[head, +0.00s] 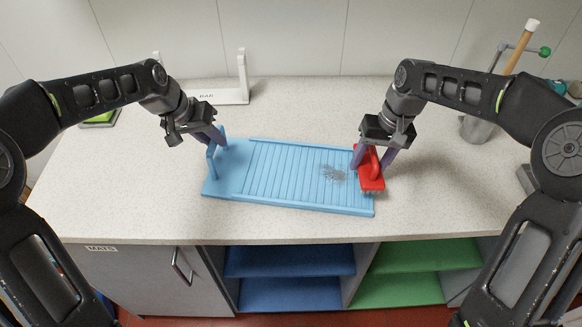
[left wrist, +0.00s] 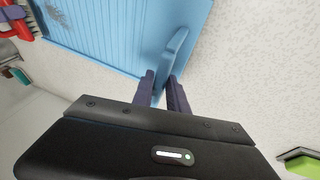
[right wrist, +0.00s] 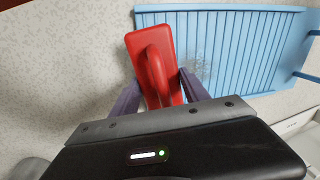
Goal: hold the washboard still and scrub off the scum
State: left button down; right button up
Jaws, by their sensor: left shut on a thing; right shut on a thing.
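The blue ribbed washboard (head: 290,180) lies flat on the counter, with an upright handle at its left end. A grey scum patch (head: 332,173) marks the ribs near its right end. My left gripper (head: 217,146) is shut on the washboard's handle (left wrist: 172,62), one finger on each side. My right gripper (head: 373,163) is shut on the red scrubbing brush (head: 371,181), its fingers around the brush's looped handle (right wrist: 155,75). The brush is at the washboard's right end, bristles down, to the right of the scum. Whether the bristles touch the board is hard to tell.
A white rack (head: 225,92) stands at the back left of the counter (head: 300,110). A grey container (head: 480,125) with a wooden-handled tool stands at the back right. A green item (head: 100,119) lies far left. The counter in front of and behind the board is clear.

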jog(key=shift+n, duration=0.8)
jog(key=a+r, duration=0.1)
jog(key=a, duration=0.2)
jog(key=w+a, duration=0.1)
jog(key=a, duration=0.2)
jog(key=a+r, duration=0.1)
jog(key=a, duration=0.1)
jog(key=shift+w+a+r, duration=0.15)
jog(key=shift+a+r, duration=0.15)
jog(key=shift+a, duration=0.1)
jog(key=shift+m, duration=0.8)
jog(key=a+r, duration=0.1)
jog(key=a, duration=0.1)
jog(key=a+r, duration=0.2)
jog(key=shift+w+a+r, duration=0.15)
